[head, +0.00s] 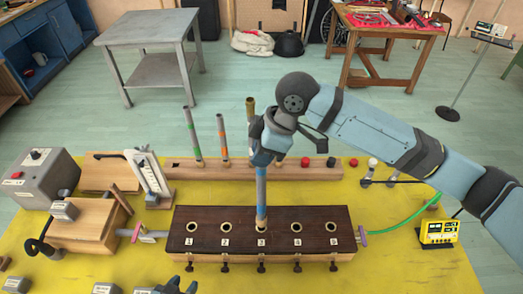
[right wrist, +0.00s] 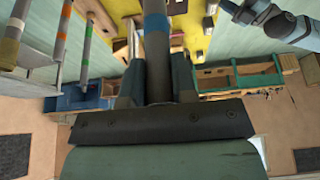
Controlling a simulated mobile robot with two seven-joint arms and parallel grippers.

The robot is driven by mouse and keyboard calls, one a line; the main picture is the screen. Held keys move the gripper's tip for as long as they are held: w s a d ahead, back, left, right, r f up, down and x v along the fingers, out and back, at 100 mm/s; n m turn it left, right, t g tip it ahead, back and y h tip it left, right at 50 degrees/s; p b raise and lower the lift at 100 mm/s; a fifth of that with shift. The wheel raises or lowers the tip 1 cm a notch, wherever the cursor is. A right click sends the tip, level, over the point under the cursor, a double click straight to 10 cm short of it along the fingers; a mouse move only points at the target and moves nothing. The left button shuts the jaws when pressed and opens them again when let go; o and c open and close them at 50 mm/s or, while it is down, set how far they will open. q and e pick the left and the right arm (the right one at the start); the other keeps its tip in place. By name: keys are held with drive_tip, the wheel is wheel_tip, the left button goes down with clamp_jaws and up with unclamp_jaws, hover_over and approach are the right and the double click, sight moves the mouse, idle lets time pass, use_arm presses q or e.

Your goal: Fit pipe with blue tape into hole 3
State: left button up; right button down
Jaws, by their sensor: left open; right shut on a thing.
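The pipe with blue tape (head: 261,190) stands nearly upright over the dark block (head: 210,212) with numbered holes. Its lower end meets the block at hole 3 (head: 261,228), whose opening it covers. I cannot tell how deep the end sits. My right gripper (head: 264,157) is shut on the upper part of the pipe. In the right wrist view the pipe (right wrist: 156,45) runs between the fingers. Holes 1, 2, 4 and 5 are open and empty.
Behind, a wooden rack (head: 300,171) holds other taped pipes, such as an orange-banded one (head: 222,135) and a green-banded one (head: 192,132). A grey box (head: 42,178) stands at left, a yellow meter (head: 438,232) at right. Yellow mat is clear at front right.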

idle(0.3)
drive_tip(key=shift+p, duration=0.6)
drive_tip(key=shift+r, duration=0.1)
idle(0.3)
drive_tip(key=shift+p, duration=0.5)
drive_tip(key=shift+f, duration=1.9)
drive_tip(key=c, duration=0.8)
unclamp_jaws()
drive_tip(key=shift+c, duration=0.2)
